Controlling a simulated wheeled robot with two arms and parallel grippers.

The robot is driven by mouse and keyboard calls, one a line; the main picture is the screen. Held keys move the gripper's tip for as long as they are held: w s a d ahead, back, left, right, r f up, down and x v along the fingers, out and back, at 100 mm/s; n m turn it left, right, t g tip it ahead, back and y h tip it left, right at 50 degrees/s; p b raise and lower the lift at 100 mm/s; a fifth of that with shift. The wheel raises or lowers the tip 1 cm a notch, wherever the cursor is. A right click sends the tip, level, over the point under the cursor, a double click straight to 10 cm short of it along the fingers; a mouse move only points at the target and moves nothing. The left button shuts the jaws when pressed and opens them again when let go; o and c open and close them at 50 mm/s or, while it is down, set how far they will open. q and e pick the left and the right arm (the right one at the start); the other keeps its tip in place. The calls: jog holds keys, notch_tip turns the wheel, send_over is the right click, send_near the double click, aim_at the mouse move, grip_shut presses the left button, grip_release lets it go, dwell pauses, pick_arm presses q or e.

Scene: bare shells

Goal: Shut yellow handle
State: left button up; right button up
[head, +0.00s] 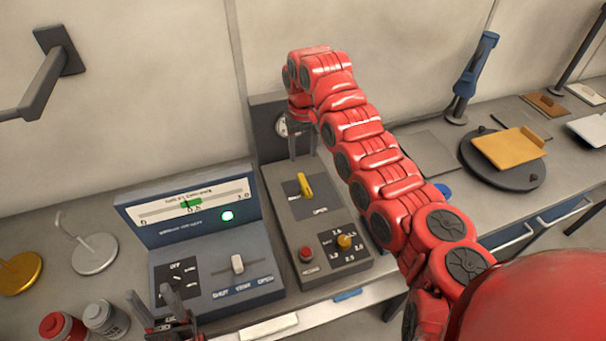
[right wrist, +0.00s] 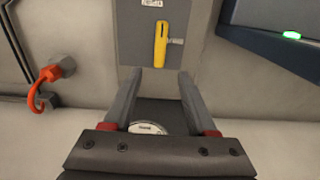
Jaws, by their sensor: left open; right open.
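The yellow handle (head: 305,186) is a small lever on the dark plate of a grey control box (head: 283,215), with the word OPEN printed below it. In the right wrist view the yellow handle (right wrist: 160,45) lies just beyond my fingertips, roughly centred between them and not gripped. My right gripper (head: 302,156) points down near the back of the box, open and empty; its fingers also show in the right wrist view (right wrist: 161,74). My left gripper (head: 152,298) is open at the bottom, in front of the blue-grey console.
A blue-grey console (head: 250,292) with a green light and a white slider stands left of the box. The box also has a red button (head: 306,253) and a yellow knob (head: 345,241). A round gauge (head: 281,127) sits behind. Red and grey jars (head: 62,328) stand front left.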

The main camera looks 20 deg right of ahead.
aim_at(303, 180)
notch_tip(303, 180, down, 9)
jog(key=p, duration=0.3)
jog(key=shift+f+p, duration=0.2)
jog(key=shift+p, duration=0.1)
jog(key=shift+f, duration=0.75)
grip_shut()
